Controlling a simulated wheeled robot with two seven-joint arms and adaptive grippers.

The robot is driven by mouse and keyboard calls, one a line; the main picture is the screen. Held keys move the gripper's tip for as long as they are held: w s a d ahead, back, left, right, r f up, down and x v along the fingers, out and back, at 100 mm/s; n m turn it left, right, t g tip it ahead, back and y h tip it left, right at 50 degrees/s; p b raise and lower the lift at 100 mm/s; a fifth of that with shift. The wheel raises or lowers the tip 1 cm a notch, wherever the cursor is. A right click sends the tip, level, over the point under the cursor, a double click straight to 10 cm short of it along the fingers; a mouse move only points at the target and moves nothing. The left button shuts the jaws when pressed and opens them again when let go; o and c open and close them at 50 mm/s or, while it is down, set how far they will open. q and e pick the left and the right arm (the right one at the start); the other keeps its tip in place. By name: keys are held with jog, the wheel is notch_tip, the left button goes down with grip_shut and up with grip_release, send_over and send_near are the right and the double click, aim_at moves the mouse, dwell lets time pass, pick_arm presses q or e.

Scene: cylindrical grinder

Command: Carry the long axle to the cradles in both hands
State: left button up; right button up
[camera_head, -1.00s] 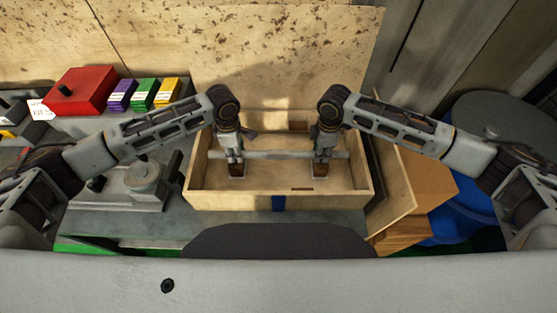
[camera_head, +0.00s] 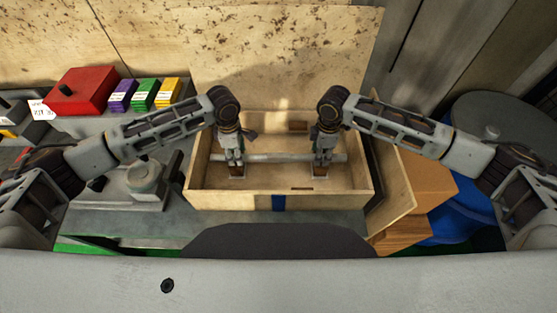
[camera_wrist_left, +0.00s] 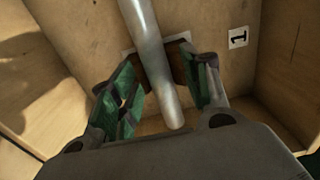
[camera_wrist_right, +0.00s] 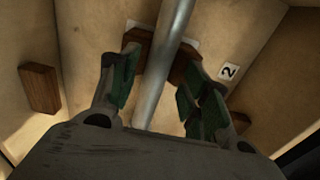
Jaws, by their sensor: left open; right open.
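The long axle (camera_head: 278,158) is a grey metal rod lying crosswise inside an open wooden box (camera_head: 232,202). My left gripper (camera_head: 235,168) is open near the axle's left end, and my right gripper (camera_head: 321,167) is open near its right end. In the left wrist view the axle (camera_wrist_left: 150,55) runs between the spread green-padded fingers, over a brown wooden block by the label 1 (camera_wrist_left: 238,37). In the right wrist view the axle (camera_wrist_right: 160,80) likewise passes between open fingers, over brown blocks by the label 2 (camera_wrist_right: 229,72). Finger contact cannot be told.
The box walls stand close around both grippers. A red box (camera_head: 80,90) and purple, green and yellow boxes stand at the left. A grey fixture (camera_head: 143,185) is left of the box. Cardboard boxes (camera_head: 430,185) and a blue drum (camera_head: 470,215) are at the right.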

dwell(0.4)
pick_arm(q)
notch_tip(320, 180, up, 12)
dwell(0.7)
jog(key=shift+w, duration=0.1)
pick_arm(e)
notch_tip(320, 180, up, 12)
dwell(1.0)
pick_arm(q)
jog(key=shift+f, duration=0.1)
pick_arm(e)
jog(key=shift+f, duration=0.1)
dwell(0.5)
